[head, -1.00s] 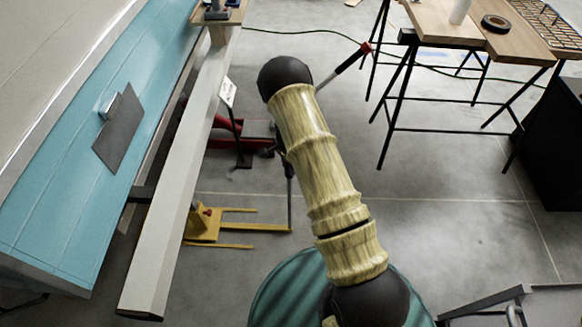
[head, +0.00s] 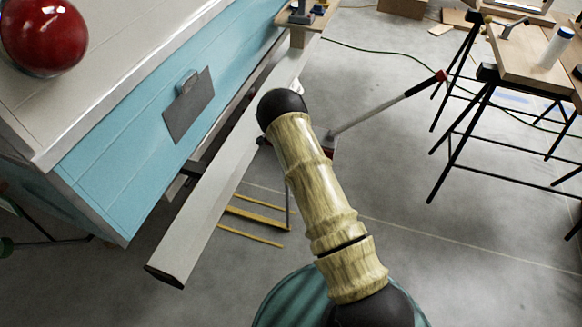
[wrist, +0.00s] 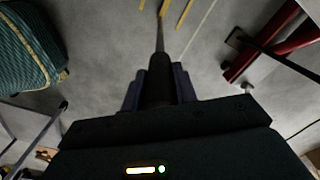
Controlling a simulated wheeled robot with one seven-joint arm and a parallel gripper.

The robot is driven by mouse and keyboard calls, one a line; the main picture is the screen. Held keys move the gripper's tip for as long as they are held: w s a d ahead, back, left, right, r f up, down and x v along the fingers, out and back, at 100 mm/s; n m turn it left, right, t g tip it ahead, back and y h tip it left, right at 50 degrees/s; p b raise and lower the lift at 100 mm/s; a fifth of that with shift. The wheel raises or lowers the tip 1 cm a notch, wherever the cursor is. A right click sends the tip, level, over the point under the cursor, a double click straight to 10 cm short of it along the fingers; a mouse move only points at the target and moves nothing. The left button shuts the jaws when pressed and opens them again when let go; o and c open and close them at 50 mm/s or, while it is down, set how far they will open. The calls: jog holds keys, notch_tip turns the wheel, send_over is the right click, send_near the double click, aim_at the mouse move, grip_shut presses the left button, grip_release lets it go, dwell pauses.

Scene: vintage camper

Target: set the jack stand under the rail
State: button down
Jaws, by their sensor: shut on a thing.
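A thin rod stands up from the yellow bars toward my arm. In the wrist view, my gripper (wrist: 160,76) is shut on the dark grip of this rod. The rod leads away to yellow bars (wrist: 163,8) at the top edge. In the head view my gripper is mostly hidden behind my arm. I cannot tell whether the stand's body is directly under the rail.
A red jack's long handle (head: 385,108) slants to the right. A worktable (head: 535,55) on black trestles stands at the far right. Grey floor is open between.

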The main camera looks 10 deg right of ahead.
jog(key=shift+w+a, duration=0.4)
jog(key=shift+a, duration=0.3)
jog(key=c, duration=1.1)
grip_release()
jog(key=shift+s, duration=0.1)
jog(key=shift+r, duration=0.15)
notch_tip(320, 180, up, 17)
jog(key=p, duration=0.2)
jog(key=shift+d+r, duration=0.1)
